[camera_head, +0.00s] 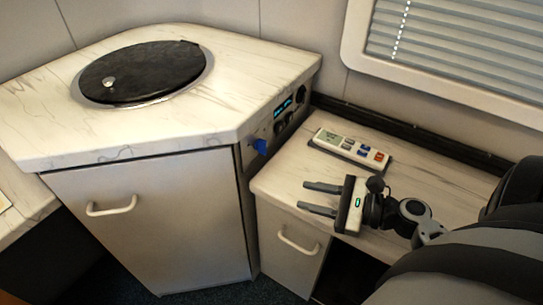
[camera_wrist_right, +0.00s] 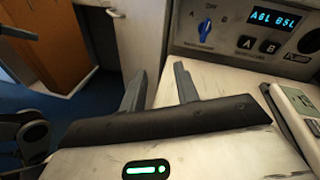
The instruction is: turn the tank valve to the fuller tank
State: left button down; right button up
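The blue valve knob (camera_head: 260,146) is on the side panel of the corner cabinet. In the right wrist view the knob (camera_wrist_right: 205,29) sits among the marks A, OFF and B, and its upper end points roughly toward OFF. A display (camera_wrist_right: 273,20) right of it seems to read A 6L, B 5L. My right gripper (camera_head: 320,198) is open and empty above the low counter, apart from the knob, its fingers pointing left. In the right wrist view its fingers (camera_wrist_right: 160,88) are spread below the panel. My left gripper does not show clearly.
A remote-like keypad (camera_head: 350,147) lies on the low counter (camera_head: 430,165) behind my right gripper. Buttons A and B (camera_wrist_right: 257,44) sit beside the knob. A round black lid (camera_head: 140,72) tops the cabinet. Dark parts at the wrist view's left edge are unclear.

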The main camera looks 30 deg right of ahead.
aim_at(266, 146)
jog(key=d+m+t, duration=0.1)
jog(key=d+m, duration=0.1)
jog(key=d+r+m+t+h, duration=0.1)
jog(key=d, duration=0.1)
jog(key=d+r+m+h, duration=0.1)
jog(key=d+m, duration=0.1)
jog(key=shift+w+m+t, duration=0.3)
jog(key=shift+w+t, duration=0.1)
jog(key=shift+w+a+r, duration=0.1)
jog(key=shift+w, duration=0.2)
jog(key=p+x, duration=0.1)
jog(key=x, duration=1.4)
jog(key=shift+w, duration=0.1)
grip_shut()
